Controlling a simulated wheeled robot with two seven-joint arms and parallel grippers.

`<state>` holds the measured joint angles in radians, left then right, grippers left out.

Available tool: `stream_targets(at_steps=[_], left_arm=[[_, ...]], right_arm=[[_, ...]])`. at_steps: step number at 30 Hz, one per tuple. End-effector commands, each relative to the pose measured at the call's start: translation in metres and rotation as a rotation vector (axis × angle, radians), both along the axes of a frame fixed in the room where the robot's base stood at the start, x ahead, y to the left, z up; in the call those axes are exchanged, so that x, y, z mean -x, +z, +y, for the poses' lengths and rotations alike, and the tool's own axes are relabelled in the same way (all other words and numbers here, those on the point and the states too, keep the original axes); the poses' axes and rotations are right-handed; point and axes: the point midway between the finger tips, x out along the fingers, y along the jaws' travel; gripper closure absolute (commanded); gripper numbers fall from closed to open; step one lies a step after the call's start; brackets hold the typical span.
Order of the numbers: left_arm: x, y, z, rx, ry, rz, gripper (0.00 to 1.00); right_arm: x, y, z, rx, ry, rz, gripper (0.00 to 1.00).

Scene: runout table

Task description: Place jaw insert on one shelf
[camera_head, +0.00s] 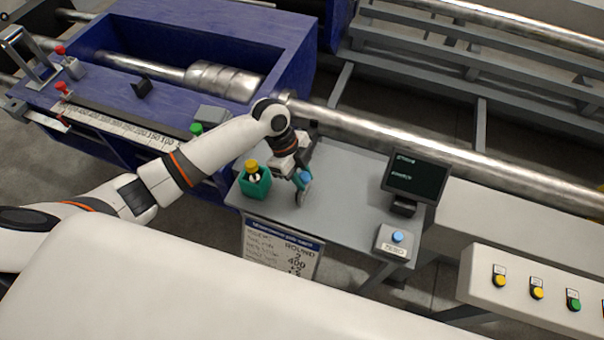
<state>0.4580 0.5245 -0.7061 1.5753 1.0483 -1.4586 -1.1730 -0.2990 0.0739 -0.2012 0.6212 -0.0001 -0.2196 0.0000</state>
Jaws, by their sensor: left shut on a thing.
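My left gripper (300,190) reaches in from the left and hangs over the grey table (345,200), pointing down. It is shut on a small blue piece (304,178), which shows between and beside the fingers. I cannot tell for sure whether this piece is the jaw insert, or whether it touches the tabletop. A green open box (255,188) holding a yellow-topped item (252,166) stands just left of the gripper. My right gripper is not in view, and no shelf can be clearly made out.
A dark monitor (416,178) and a grey box with a blue button (397,239) stand on the table's right side. A printed sign (282,250) hangs at its front. A blue machine (290,50) and a long steel bar (440,151) lie behind. The table's middle is clear.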

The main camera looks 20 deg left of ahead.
Motion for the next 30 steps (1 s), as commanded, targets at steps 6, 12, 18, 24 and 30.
stream_targets(at_steps=[6,12,18,24,30], left_arm=[[0.000,-0.002,0.000,0.000,0.001,0.000,0.67],[0.000,-0.002,0.000,0.000,0.001,0.000,0.52],[0.000,0.000,0.000,0.000,0.001,0.000,0.52],[-0.003,0.021,0.010,-0.001,0.003,-0.005,0.52],[-0.006,0.061,0.026,-0.001,0.001,-0.004,0.52]], right_arm=[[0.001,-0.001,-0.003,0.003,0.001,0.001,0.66],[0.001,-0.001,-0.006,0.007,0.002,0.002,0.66],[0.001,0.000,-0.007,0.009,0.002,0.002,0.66],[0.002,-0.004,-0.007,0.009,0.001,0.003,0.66],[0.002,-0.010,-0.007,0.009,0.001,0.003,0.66]])
